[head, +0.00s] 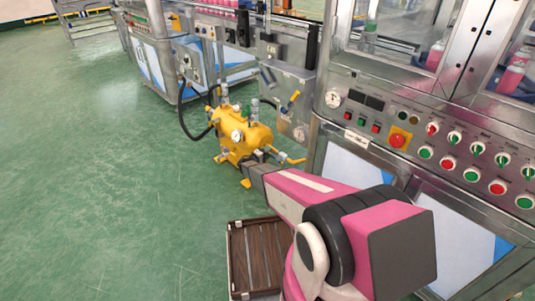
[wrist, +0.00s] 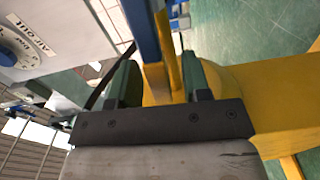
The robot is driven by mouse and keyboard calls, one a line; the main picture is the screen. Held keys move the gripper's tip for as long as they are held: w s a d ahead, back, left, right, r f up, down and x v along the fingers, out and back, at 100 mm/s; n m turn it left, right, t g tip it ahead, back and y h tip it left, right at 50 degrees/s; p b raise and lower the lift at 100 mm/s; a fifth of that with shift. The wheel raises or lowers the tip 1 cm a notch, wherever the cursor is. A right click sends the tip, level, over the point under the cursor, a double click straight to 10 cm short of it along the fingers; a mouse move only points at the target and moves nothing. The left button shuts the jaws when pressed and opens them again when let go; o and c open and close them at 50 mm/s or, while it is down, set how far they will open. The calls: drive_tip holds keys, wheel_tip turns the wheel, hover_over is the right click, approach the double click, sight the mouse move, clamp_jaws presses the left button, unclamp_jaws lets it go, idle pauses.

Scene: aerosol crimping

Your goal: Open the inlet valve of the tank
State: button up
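The yellow tank (head: 255,134) stands on the floor beside the machines in the head view, with a round gauge and small fittings on it. My gripper (head: 257,158) is at the tank's near side; its fingertips are hard to make out there. In the wrist view my gripper (wrist: 162,85) has its two dark green fingers apart. A blue bar-like part (wrist: 141,28) and a yellow piece run up between the fingers, seemingly without being clamped. Yellow tank surface (wrist: 275,95) fills the right of that view. I cannot tell which part is the inlet valve.
A steel control cabinet (head: 330,147) with buttons and a red emergency stop (head: 397,140) stands to the right. Hoses (head: 190,132) hang left of the tank. A brown slatted crate (head: 238,262) lies below my arm. Green floor at left is clear.

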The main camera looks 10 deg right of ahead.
clamp_jaws()
drive_tip(key=shift+f+n, duration=0.4)
drive_tip(key=shift+n, duration=0.1)
drive_tip(key=shift+o, duration=0.3)
unclamp_jaws()
drive_tip(key=shift+a, duration=0.15)
drive_tip(key=v, duration=1)
drive_tip(key=shift+s+a, duration=0.25)
drive_tip(key=shift+s, duration=0.05)
